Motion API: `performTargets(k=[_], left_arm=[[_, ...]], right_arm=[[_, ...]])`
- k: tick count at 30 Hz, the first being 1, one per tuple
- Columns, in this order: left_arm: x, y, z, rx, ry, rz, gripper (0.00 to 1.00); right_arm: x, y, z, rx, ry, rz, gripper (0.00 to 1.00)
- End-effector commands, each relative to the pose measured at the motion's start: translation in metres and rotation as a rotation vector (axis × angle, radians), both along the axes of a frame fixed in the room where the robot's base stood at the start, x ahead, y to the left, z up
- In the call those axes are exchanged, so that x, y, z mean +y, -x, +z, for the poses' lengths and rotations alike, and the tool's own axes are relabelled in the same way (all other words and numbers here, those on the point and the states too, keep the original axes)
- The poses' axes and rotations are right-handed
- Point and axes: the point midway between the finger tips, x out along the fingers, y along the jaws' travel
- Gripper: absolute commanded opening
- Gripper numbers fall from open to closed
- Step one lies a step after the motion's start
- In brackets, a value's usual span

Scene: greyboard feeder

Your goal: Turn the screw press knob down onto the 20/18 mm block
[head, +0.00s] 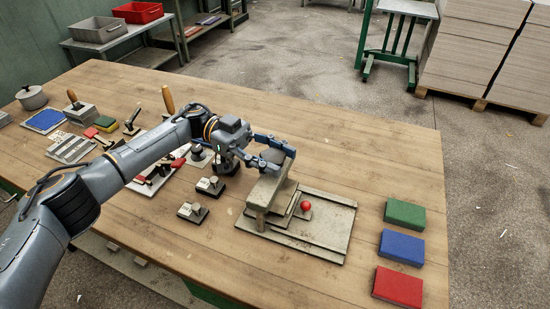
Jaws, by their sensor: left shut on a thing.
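My left gripper (279,158) reaches in from the left. Its blue fingers are shut around a dark grey round knob (267,154), partly hidden between them. The knob sits at the top of the screw press (268,188), a grey bridge-like beam on a stepped grey base. Several small dark blocks with pale labels stand to the left, among them one block (210,186) and another block (192,211). Their labels are too small to read, so I cannot tell which is 20/18 mm. What lies under the press beam is hidden. My right gripper is not in view.
A red ball (305,206) sits on the base plate (335,220) beside the press. Green (405,214), blue (402,247) and red (398,286) blocks lie at the right. Tools crowd the table's left. The wooden table (385,150) is clear at the back right.

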Motion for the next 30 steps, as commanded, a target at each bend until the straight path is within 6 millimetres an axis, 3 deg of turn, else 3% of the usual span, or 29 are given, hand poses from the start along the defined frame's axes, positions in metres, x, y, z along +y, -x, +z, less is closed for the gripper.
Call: performTargets(k=[6, 7, 10, 22, 30], left_arm=[[0.000, 0.000, 0.001, 0.002, 0.002, 0.001, 0.13], [0.000, 0.000, 0.001, 0.002, 0.002, 0.001, 0.51], [0.000, 0.000, 0.001, 0.001, 0.002, 0.001, 0.69], [0.004, -0.003, 0.000, 0.000, 0.000, 0.001, 0.69], [0.036, -0.026, 0.001, 0.000, 0.000, 0.003, 0.69]], right_arm=[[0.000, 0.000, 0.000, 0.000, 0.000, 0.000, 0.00], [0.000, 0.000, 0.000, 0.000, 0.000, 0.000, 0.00], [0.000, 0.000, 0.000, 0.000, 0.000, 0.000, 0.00], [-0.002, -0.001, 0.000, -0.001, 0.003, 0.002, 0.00], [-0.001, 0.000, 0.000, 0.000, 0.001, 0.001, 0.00]])
